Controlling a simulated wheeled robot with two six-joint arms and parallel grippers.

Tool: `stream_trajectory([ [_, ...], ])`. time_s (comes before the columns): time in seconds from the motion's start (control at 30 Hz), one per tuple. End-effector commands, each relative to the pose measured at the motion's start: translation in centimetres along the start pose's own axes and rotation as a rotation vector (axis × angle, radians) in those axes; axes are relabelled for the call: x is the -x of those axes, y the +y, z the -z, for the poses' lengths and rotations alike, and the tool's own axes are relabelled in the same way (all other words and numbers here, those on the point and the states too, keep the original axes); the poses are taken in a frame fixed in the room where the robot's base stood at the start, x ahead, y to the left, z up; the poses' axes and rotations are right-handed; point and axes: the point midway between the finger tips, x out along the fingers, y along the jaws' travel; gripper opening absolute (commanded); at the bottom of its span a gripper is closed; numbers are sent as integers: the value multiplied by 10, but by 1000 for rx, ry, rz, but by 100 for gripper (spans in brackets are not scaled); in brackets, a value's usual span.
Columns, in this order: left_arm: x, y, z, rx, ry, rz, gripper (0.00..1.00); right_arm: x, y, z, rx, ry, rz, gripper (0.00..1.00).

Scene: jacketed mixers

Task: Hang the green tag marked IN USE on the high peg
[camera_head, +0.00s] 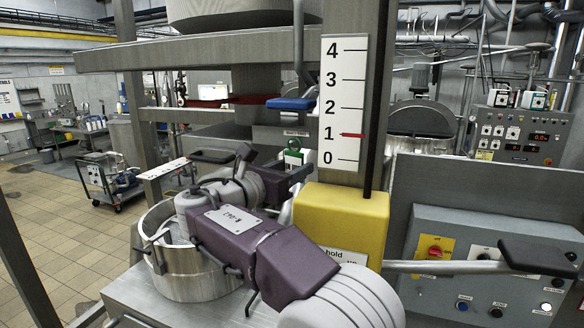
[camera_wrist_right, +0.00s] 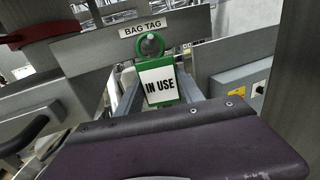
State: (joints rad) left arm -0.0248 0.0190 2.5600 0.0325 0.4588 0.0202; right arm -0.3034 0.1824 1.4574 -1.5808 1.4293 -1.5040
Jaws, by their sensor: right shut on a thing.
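The green tag (camera_wrist_right: 158,84) has a white face reading IN USE and a round green ring at its top. It hangs upright in the right wrist view, and its ring also shows in the head view (camera_head: 293,149). My right gripper (camera_wrist_right: 158,98) is shut on the tag's body. A grey round peg end (camera_wrist_right: 151,44) shows through the ring, under a label reading BAG TAG (camera_wrist_right: 147,27). I cannot tell whether the ring is around the peg or just in front of it. My left gripper is not in view.
A white scale board (camera_head: 342,103) numbered 0 to 4 stands right of the tag, above a yellow block (camera_head: 342,222). A blue handle (camera_head: 290,103) is above the tag. A steel pot (camera_head: 180,268) stands below my right arm, and a grey control box (camera_head: 490,268) is at right.

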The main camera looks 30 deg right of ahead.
Motion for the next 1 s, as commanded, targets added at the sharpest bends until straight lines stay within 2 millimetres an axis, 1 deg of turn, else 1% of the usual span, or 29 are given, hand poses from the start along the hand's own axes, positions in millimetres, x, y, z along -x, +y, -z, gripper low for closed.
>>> stream_trajectory([
  [0.47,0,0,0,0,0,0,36,0,0,0,0,0,0,28],
  [0.5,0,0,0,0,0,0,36,0,0,0,0,0,0,56],
  [0.53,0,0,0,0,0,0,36,0,0,0,0,0,0,64],
  [0.57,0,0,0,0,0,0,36,0,0,0,0,0,0,70],
  [0.87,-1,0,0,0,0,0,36,1,0,0,0,0,-1,70],
  [0.93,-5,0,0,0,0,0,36,7,1,2,-1,-1,-3,70],
  [1.0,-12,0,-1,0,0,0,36,19,1,4,-2,-1,-6,70],
])
